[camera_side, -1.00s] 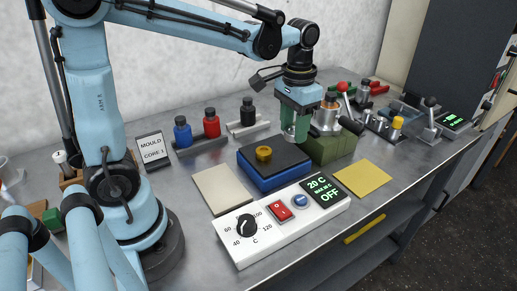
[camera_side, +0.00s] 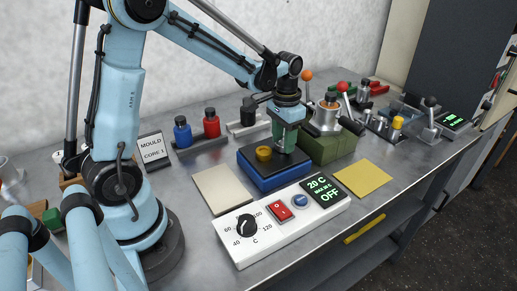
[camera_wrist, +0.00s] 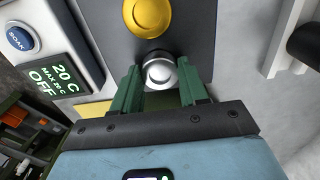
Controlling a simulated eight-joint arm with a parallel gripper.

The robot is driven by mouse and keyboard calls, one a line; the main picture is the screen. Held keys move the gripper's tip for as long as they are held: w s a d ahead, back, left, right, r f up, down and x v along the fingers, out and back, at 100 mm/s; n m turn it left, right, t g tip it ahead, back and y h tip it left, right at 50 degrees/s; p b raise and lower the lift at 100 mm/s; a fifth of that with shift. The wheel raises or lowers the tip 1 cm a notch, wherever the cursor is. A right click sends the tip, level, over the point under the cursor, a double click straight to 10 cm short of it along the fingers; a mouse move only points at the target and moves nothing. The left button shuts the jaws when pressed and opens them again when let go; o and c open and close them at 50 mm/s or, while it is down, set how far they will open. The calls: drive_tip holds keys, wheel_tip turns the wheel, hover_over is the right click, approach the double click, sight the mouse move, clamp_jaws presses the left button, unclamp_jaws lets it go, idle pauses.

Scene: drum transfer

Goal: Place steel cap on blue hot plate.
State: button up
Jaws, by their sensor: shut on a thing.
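My gripper (camera_side: 284,143) points down over the right part of the blue hot plate (camera_side: 272,180), which has a dark top. In the wrist view my green fingers (camera_wrist: 160,88) are shut on the steel cap (camera_wrist: 160,72), a round silvery piece with a domed top. The side view does not show the cap clearly between the fingers. The fingertips are at or just above the dark top; I cannot tell whether the cap touches it. A brass-yellow cap (camera_side: 264,154) stands on the same plate, left of my gripper, and shows in the wrist view (camera_wrist: 148,16).
A green block (camera_side: 328,150) with a steel fixture stands just right of the plate. A white control box (camera_side: 280,216), reading 20 C and OFF, lies in front. A beige pad (camera_side: 220,188) and a yellow pad (camera_side: 362,179) are bare. Blue and red bottles (camera_side: 211,124) stand behind.

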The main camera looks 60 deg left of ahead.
drive_tip(key=shift+f, duration=0.1)
drive_tip(key=o, duration=1.1)
drive_tip(key=shift+o, duration=0.2)
wheel_tip(320, 180, up, 12)
drive_tip(key=s+d+f+t, duration=0.3)
drive_tip(key=s+d+t, duration=0.4)
drive_tip(key=s, duration=0.3)
drive_tip(key=shift+d+f, duration=0.25)
